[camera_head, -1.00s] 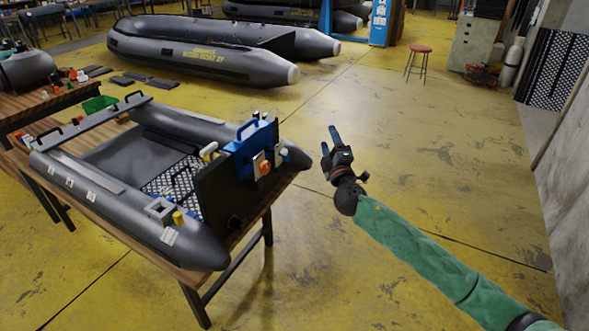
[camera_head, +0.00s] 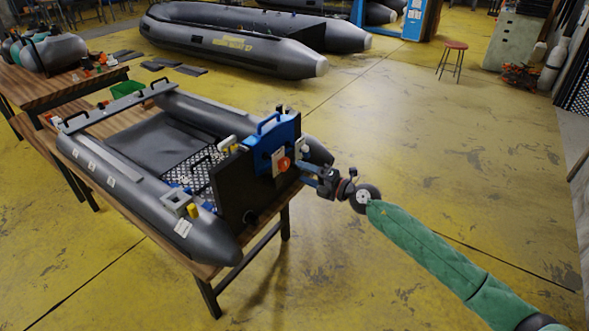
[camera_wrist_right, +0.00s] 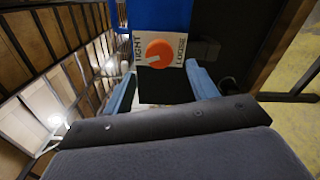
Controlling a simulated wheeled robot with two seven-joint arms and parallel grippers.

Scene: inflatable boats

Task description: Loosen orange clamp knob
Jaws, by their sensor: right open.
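The orange clamp knob (camera_head: 283,163) sits on a white plate on the blue clamp (camera_head: 268,146) at the dark transom of the small grey boat. In the right wrist view the round orange knob (camera_wrist_right: 159,53) has a light pointer line. Its white plate (camera_wrist_right: 178,48) reads "TIGHT" on the left and "LOOSE" on the right. My right gripper (camera_head: 308,176) is beside the knob, to its right. Its blue fingers are spread below the knob in the wrist view (camera_wrist_right: 162,88), with nothing between them. My left gripper is not in view.
The small grey boat (camera_head: 105,187) lies on a wooden table (camera_head: 213,271). A dark transom board (camera_head: 232,190) stands close to the clamp. A red stool (camera_head: 455,45) and a larger boat (camera_head: 230,45) stand farther back.

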